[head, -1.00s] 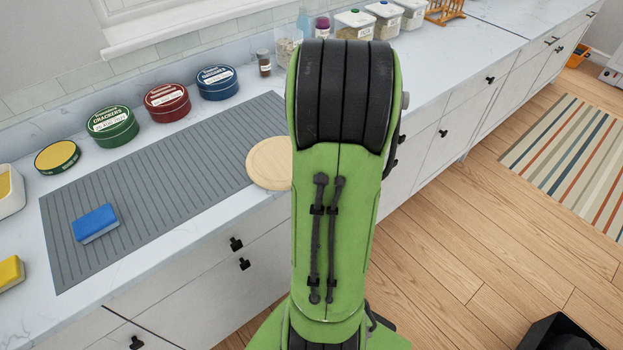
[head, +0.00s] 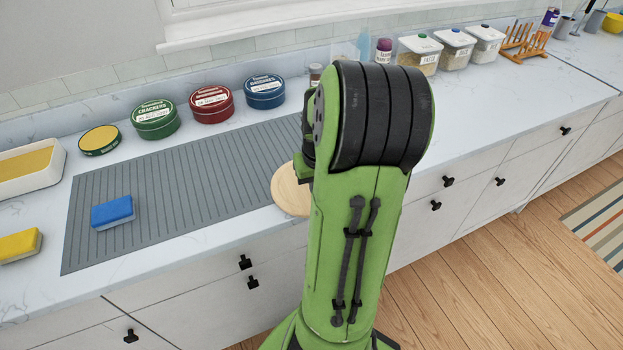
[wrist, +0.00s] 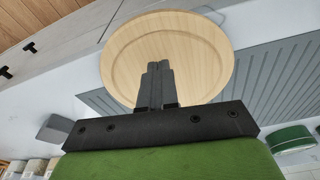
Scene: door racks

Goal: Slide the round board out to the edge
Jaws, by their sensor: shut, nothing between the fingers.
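The round board (head: 290,189) is a pale wooden disc with a raised rim. In the head view it lies at the right end of the grey ribbed mat, by the counter's front edge, and my arm hides its right part. In the wrist view the board (wrist: 205,55) is nearly whole, and its far part overlaps the line of the counter edge. My gripper (wrist: 158,66) is shut and empty, with its fingertips over the board's middle. I cannot tell whether they touch it. In the head view my gripper is hidden behind my arm.
The ribbed mat (head: 180,185) holds a blue sponge (head: 112,212). Green (head: 155,121), red (head: 212,105) and blue (head: 265,92) tins stand behind it. Lidded containers (head: 418,57) line the wall to the right. Drawer handles (head: 245,262) stick out below the counter edge.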

